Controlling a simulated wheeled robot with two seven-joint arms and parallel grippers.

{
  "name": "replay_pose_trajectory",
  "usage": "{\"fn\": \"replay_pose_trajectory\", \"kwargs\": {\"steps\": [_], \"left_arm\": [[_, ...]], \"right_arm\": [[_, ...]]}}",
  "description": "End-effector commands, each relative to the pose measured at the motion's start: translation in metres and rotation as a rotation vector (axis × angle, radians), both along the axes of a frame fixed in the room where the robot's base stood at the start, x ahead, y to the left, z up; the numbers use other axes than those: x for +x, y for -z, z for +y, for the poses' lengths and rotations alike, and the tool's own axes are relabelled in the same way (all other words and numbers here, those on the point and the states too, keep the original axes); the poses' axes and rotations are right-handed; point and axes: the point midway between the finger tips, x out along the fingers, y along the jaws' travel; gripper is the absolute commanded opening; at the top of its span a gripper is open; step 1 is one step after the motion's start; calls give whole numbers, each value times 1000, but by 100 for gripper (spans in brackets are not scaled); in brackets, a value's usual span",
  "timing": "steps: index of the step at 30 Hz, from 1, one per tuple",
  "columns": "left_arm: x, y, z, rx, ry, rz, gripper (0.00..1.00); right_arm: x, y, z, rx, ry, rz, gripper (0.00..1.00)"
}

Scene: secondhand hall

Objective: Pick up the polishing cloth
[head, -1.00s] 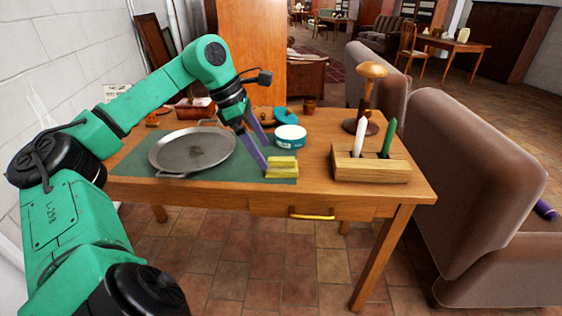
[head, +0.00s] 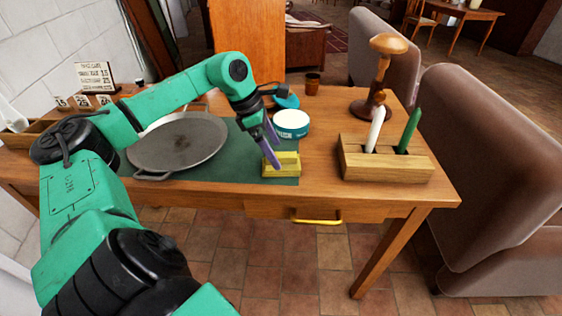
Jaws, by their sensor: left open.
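The polishing cloth appears to be the yellow folded block (head: 284,168) on the front right corner of the green mat (head: 225,172). My left gripper (head: 276,151) reaches in from the left with its purple fingers pointing down, just above and at the left part of the cloth. It is open, with nothing between the fingers. One fingertip overlaps the cloth in the picture; I cannot tell whether it touches. My right gripper is out of view.
A grey pan (head: 178,142) lies left of the cloth. A white and teal tin (head: 291,123) stands just behind it. A wooden block (head: 386,168) with a white and a green candle and a wooden stand (head: 374,108) are to the right. A drawer handle (head: 316,217) sticks out in front.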

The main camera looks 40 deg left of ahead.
Motion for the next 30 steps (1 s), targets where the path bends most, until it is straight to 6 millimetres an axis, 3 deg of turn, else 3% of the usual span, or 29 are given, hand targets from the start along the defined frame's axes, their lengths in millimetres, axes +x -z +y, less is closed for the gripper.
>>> {"fn": "replay_pose_trajectory", "kwargs": {"steps": [2, 6, 12, 13, 14, 18, 26, 30], "left_arm": [[5, 8, -8, -5, 5, 3, 100], [11, 31, -14, -2, 2, 1, 100], [12, 36, -15, 0, 1, 0, 100], [12, 36, -15, 0, 1, 0, 96], [12, 36, -14, 0, 1, 0, 85], [12, 36, -14, 0, 1, 0, 31], [12, 34, -14, 0, 1, -1, 29], [13, 23, -14, -1, 0, -4, 29]], "right_arm": [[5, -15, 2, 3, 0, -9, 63], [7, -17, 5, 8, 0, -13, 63], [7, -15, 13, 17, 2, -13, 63], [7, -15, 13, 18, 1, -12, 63], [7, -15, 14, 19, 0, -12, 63], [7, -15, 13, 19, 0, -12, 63], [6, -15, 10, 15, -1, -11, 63], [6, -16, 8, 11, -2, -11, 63]]}}
